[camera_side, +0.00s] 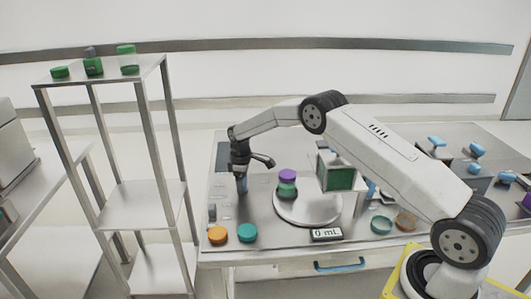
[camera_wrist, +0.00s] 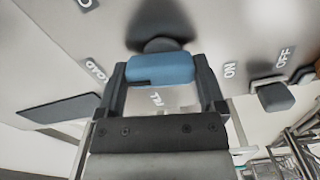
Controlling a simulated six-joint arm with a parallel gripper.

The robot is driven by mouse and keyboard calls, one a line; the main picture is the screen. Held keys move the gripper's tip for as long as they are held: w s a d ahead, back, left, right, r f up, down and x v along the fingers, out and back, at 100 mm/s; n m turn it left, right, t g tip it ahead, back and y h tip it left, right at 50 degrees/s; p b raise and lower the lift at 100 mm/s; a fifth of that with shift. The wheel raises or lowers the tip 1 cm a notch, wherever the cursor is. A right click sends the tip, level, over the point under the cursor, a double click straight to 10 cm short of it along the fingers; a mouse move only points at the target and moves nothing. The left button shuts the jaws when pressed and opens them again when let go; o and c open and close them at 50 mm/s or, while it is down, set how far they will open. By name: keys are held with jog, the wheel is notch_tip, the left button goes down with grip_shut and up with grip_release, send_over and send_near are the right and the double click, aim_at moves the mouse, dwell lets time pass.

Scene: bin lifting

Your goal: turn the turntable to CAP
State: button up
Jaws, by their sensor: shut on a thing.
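My gripper (camera_wrist: 163,84) is shut on a blue handle (camera_wrist: 160,68) in the wrist view, with one dark finger at each end. The handle joins a dark round base on the grey panel. A label that seems to read FILL (camera_wrist: 156,98) lies just below the handle, and a rotated label, perhaps CAP (camera_wrist: 97,73), lies to its left. In the side view my gripper (camera_side: 241,179) points down at the left of the table, with the blue handle (camera_side: 242,187) under it. The round pale turntable (camera_side: 305,212) carries a green jar (camera_side: 287,189) with a purple lid (camera_side: 288,175).
A dark switch (camera_wrist: 275,96) sits between ON and OFF labels. Orange (camera_side: 218,235) and teal (camera_side: 247,233) discs lie at the front edge, near a display reading 0 mL (camera_side: 327,234). A box with a green face (camera_side: 338,178) stands behind the turntable. A shelf rack (camera_side: 143,193) stands left.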

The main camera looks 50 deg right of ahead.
jog(key=m, duration=1)
jog(key=shift+m, duration=0.3)
jog(key=shift+r, duration=0.1)
jog(key=o, duration=1)
jog(key=shift+c, duration=0.2)
jog(key=shift+r, duration=0.1)
jog(key=shift+s+r, duration=0.1)
jog(key=shift+r, duration=3.65)
jog(key=shift+a+r, duration=0.1)
